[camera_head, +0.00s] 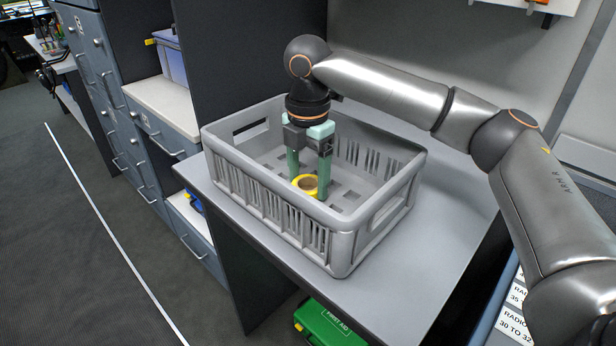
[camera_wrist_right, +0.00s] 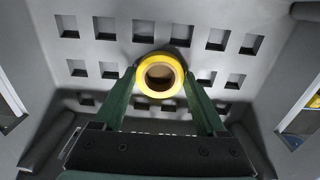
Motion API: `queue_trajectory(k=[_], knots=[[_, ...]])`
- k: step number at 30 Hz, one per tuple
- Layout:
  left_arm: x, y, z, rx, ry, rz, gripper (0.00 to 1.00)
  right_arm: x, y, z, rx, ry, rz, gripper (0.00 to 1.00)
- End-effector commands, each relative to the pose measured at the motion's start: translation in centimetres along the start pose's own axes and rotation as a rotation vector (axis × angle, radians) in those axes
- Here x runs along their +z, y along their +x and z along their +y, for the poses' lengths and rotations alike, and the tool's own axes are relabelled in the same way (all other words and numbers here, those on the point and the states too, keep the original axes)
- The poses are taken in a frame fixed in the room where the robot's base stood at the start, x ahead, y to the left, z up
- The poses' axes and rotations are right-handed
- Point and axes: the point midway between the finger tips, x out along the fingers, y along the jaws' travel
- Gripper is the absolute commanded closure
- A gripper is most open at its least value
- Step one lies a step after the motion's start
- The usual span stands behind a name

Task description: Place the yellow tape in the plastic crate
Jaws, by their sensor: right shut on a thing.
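The yellow tape (camera_head: 306,184) is a small ring with a brown core. It is between the green fingers of my right gripper (camera_head: 309,190), which is shut on it, inside the grey plastic crate (camera_head: 262,197). In the right wrist view the tape (camera_wrist_right: 160,75) sits between the two fingertips (camera_wrist_right: 161,82), with the crate's slotted floor (camera_wrist_right: 145,30) behind it. I cannot tell whether the tape touches the floor. My left gripper is not in view.
The crate stands on a grey counter (camera_head: 410,262), its walls around my right gripper. A green first aid box (camera_head: 328,326) is below the counter's front edge. A blue-grey bin (camera_head: 172,62) sits on a shelf to the left. Open floor (camera_head: 70,240) lies at left.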

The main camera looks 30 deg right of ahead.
Motion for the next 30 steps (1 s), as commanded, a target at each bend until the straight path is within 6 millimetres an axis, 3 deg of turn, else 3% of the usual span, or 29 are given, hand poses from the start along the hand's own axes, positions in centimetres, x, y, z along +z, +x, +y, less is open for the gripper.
queue_trajectory(k=[4, 5, 11, 21, 30], knots=[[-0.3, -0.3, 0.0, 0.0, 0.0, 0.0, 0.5, 0.0, 0.1, 0.0, -0.001, 0.0, 0.001, 0.8], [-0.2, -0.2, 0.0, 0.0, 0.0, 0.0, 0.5, 0.0, 0.2, 0.0, 0.0, 0.0, 0.0, 0.23], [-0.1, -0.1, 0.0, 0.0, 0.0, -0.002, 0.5, 0.0, 0.2, 0.0, 0.0, 0.001, 0.0, 0.0], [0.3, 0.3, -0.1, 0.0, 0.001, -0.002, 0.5, 0.0, 0.0, 0.0, 0.002, 0.001, -0.001, 0.0], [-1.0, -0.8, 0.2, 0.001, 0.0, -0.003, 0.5, 0.0, -6.2, 0.1, 0.003, 0.001, 0.001, 0.0]])
